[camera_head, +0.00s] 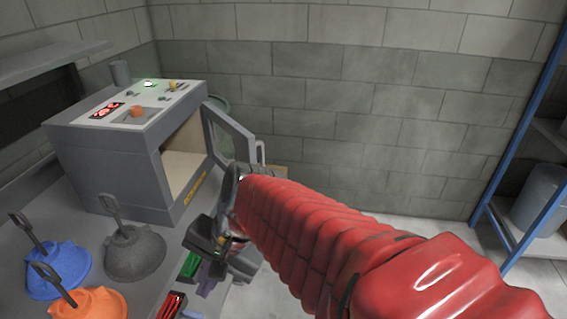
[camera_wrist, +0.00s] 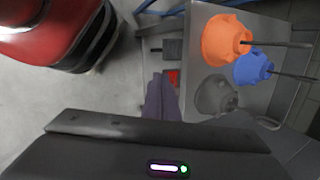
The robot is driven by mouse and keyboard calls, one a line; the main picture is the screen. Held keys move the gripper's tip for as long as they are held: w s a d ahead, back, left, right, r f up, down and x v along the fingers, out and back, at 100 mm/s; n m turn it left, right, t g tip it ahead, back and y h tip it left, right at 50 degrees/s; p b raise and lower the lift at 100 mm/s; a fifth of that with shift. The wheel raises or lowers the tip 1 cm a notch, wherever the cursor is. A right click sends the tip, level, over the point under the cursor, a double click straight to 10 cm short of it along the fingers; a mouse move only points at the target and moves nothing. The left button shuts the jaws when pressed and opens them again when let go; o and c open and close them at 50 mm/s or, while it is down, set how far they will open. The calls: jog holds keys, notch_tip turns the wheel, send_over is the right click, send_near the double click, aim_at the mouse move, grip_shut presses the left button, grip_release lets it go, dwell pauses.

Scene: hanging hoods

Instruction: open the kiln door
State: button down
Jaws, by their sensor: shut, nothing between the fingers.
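The kiln (camera_head: 118,165) is a grey box on the bench at the left of the head view. Its front opening shows a pale interior. The kiln door (camera_head: 232,138), a grey frame with a window and a handle (camera_head: 261,153), stands swung out at the right of the opening, clearly open. My gripper (camera_head: 207,240) is dark grey, below and in front of the door, apart from the kiln's front. It is shut and empty. Its fingertips are hard to make out. A dark grey body with a lit strip fills the bottom of the wrist view.
Grey (camera_head: 133,252), blue (camera_head: 58,270) and orange (camera_head: 88,303) hoods with rod handles are on the bench in front of the kiln. Green (camera_head: 190,265) and red (camera_head: 172,304) items and a purple item (camera_wrist: 160,97) lie near the bench edge. A blue-framed shelf (camera_head: 525,160) stands right.

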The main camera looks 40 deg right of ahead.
jog(key=w+d+m+t+y, duration=0.55)
jog(key=w+d+m, duration=0.5)
jog(key=m, duration=1.15)
jog(key=s+d+f+m+t+h, duration=0.1)
jog(key=d+m+t+h, duration=0.7)
jog(key=d+m, duration=1.1)
jog(key=d+t, duration=0.1)
jog(key=d, duration=0.6)
jog(key=shift+s+f, duration=0.2)
jog(key=shift+f, duration=0.1)
jog(key=shift+w+t, duration=0.15)
jog(key=shift+t, duration=0.1)
jog(key=w+d, duration=0.3)
jog(key=w, duration=0.8)
